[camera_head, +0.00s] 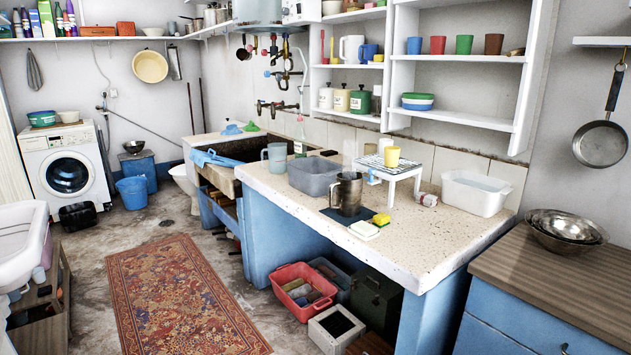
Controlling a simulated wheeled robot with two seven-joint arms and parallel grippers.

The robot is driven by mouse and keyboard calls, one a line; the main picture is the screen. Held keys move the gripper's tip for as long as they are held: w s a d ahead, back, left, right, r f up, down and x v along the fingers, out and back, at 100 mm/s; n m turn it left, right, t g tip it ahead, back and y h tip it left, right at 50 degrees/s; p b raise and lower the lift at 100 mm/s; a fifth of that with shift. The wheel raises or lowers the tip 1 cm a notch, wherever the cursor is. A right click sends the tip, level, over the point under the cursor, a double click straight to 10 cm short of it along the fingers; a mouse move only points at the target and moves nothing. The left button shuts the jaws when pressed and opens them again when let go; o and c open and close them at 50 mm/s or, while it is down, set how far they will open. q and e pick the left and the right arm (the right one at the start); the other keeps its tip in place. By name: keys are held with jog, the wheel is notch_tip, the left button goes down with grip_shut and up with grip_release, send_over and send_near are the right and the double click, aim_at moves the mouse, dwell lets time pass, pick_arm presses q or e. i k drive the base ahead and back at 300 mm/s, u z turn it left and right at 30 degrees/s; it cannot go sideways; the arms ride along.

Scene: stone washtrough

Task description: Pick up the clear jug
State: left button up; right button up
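Several vessels stand on the speckled stone counter (425,238). A shiny grey-brown jug (347,193) with a handle stands upright on a dark mat at the counter's front; I cannot tell if it is metal or see-through. A blue-grey jug (276,159) with a handle stands farther back, left of a grey tub. A faint pale see-through shape (350,153) shows behind the grey-brown jug, too indistinct to name surely. I cannot tell for certain which is the clear jug. Neither of my grippers is in view.
Near the grey-brown jug are a grey tub (313,177), a small white rack (397,173) with a yellow cup (391,156), and a yellow sponge (381,219). A clear-white tub (474,194) stands at right. The counter's front right is bare. A red crate (303,312) sits below.

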aim_at(277, 152)
jog(key=u, duration=1.05)
jog(key=i, duration=5.9)
jog(key=z, duration=3.35)
